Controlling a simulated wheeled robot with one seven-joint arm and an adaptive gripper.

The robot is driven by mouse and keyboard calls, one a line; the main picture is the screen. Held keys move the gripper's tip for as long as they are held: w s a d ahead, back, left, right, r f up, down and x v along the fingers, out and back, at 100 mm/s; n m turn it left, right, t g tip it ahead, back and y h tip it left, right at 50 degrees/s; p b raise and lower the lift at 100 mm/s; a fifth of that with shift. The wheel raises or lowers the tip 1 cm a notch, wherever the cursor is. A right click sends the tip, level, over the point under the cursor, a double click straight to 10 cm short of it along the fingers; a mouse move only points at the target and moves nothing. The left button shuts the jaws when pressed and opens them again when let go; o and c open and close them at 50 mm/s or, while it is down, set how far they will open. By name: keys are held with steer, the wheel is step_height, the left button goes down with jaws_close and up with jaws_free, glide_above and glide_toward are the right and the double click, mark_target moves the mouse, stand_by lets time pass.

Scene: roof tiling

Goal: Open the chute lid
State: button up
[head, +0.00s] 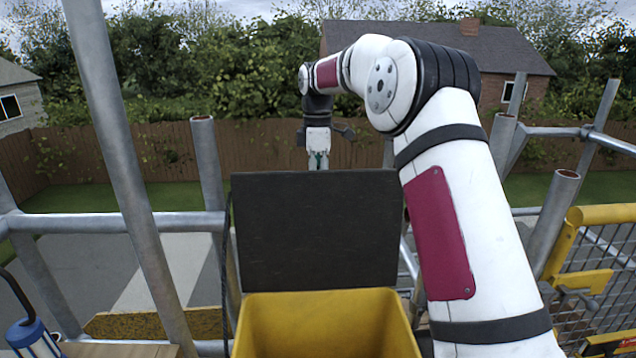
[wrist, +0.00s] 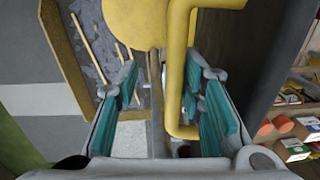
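The chute lid (head: 315,230) is a dark flat panel, standing about upright at the far edge of the yellow chute (head: 325,320). The mouth of the chute is uncovered. My gripper (head: 318,160) is beyond the lid's top edge, pointing down, with its lower end hidden behind the lid. In the wrist view my gripper (wrist: 165,105) is open, its teal pads wide apart. A yellow bent handle (wrist: 176,70) passes between the fingers, nearer the right one. I cannot tell whether it touches the pads. The dark lid (wrist: 240,55) also shows to its right.
Scaffold poles (head: 208,170) stand left and right of the chute. A yellow mesh gate (head: 600,215) is at the right, and a blue lamp (head: 33,338) at the lower left. In the wrist view, small boxes (wrist: 293,150) lie at the right edge.

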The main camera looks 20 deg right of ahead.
steer(key=shift+a+r, duration=0.1)
steer(key=shift+r, duration=0.1)
step_height(320, 180, up, 12)
steer(key=shift+w+f, duration=0.15)
steer(key=shift+w, duration=0.2)
stand_by(0.4)
stand_by(0.5)
